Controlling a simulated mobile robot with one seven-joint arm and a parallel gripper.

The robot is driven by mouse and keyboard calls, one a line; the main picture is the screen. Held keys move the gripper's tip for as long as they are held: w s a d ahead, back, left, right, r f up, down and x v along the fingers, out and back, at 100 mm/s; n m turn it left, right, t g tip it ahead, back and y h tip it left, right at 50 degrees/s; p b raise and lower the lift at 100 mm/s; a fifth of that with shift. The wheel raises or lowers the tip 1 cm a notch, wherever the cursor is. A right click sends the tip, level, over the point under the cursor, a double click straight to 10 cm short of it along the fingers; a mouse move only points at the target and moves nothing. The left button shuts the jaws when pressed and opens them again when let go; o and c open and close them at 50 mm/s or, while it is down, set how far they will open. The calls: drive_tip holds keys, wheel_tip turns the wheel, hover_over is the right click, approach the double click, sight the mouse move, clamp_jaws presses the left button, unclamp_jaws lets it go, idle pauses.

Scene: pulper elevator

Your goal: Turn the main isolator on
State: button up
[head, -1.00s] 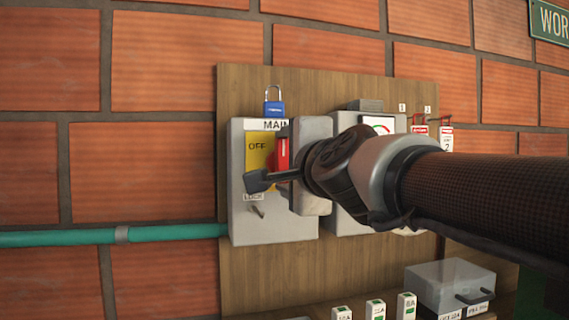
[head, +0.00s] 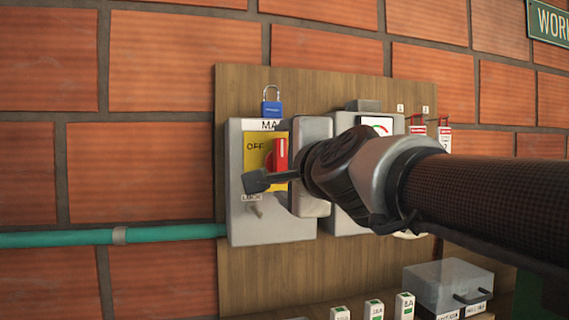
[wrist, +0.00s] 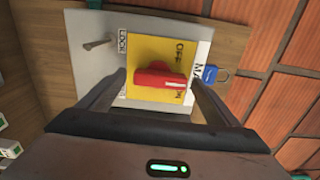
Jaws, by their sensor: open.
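The main isolator is a grey box (head: 238,222) on the wooden board, with a yellow plate (head: 258,147) marked OFF and a red rotary handle (head: 277,156). In the wrist view the red handle (wrist: 158,77) lies between the two fingers of my gripper (wrist: 158,85). The fingers are open, with gaps at both sides of the handle. In the head view my gripper (head: 272,178) is in front of the box and hides part of the handle and plate.
A blue padlock (head: 271,106) hangs at the top of the box. A small lock lever (wrist: 97,45) is below the plate. Red tags (head: 418,130) hang to the right. A teal pipe (head: 170,232) enters from the left. A clear-lidded box (head: 448,283) stands below.

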drive_tip(key=p+v, duration=0.2)
drive_tip(key=v, duration=1.5)
drive_tip(key=shift+p, duration=0.3)
drive_tip(key=shift+r, duration=0.1)
drive_tip(key=s+d+f+n+g+h, duration=0.1)
drive_tip(key=d+f+n+g, duration=0.3)
drive_tip(key=f, duration=0.6)
drive_tip(key=s+d+f+n+g+h, duration=0.1)
drive_tip(key=s+f+n+g+h, duration=0.3)
drive_tip(key=f, duration=0.6)
drive_tip(key=w+d+f+n+g+y, duration=0.1)
drive_tip(key=d+f+n+g, duration=0.2)
drive_tip(key=f+n, duration=0.5)
wheel_tip(320, 180, up, 19)
drive_tip(key=s+d+m+h+p, duration=0.1)
drive_tip(key=p, duration=2.1)
drive_tip(key=shift+s+g, duration=0.4)
